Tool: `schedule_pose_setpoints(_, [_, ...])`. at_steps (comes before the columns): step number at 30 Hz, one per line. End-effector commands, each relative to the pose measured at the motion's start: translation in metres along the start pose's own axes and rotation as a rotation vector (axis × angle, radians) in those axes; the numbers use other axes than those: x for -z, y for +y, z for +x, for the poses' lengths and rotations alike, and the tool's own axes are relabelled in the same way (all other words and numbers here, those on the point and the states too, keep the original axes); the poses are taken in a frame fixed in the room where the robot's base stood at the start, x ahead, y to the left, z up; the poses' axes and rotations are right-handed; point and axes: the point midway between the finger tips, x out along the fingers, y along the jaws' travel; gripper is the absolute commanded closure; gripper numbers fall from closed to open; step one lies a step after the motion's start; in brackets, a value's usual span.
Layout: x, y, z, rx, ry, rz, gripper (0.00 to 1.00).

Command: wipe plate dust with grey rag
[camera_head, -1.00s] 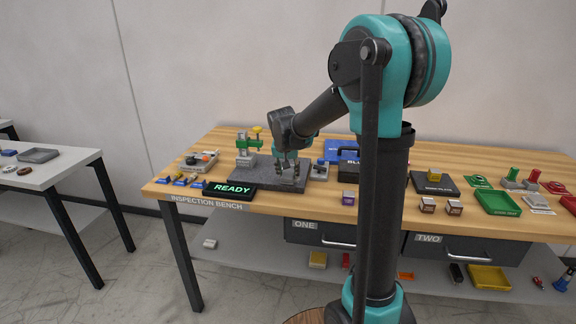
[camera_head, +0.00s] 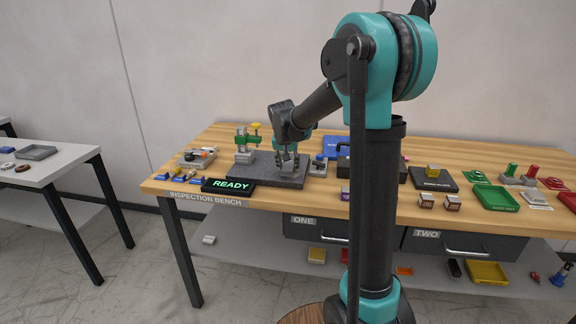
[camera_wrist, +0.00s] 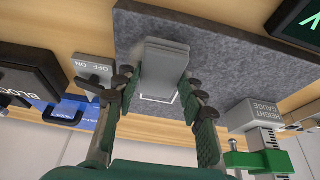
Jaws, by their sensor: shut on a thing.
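My gripper (camera_head: 286,164) is over the right part of the dark granite plate (camera_head: 240,173) on the inspection bench. In the wrist view my gripper (camera_wrist: 162,88) has its two green-padded fingers closed on a pale grey folded block, which looks like the grey rag (camera_wrist: 164,62). The rag lies at or just above the granite plate (camera_wrist: 240,65); I cannot tell if it touches. A thin white outline shows on the plate beside the rag. I cannot make out any dust.
A small OFF/ON switch box (camera_wrist: 93,68) and a dark block case (camera_wrist: 28,78) are close on the other side. My arm hides part of the bench.

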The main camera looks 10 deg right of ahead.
Motion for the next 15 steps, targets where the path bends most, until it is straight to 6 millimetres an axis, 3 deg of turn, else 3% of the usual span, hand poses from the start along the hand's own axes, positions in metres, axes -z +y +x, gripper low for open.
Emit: schedule_pose_setpoints(15, [-0.0045, 0.0, 0.0107, 0.0, 0.0, 0.0, 0.87])
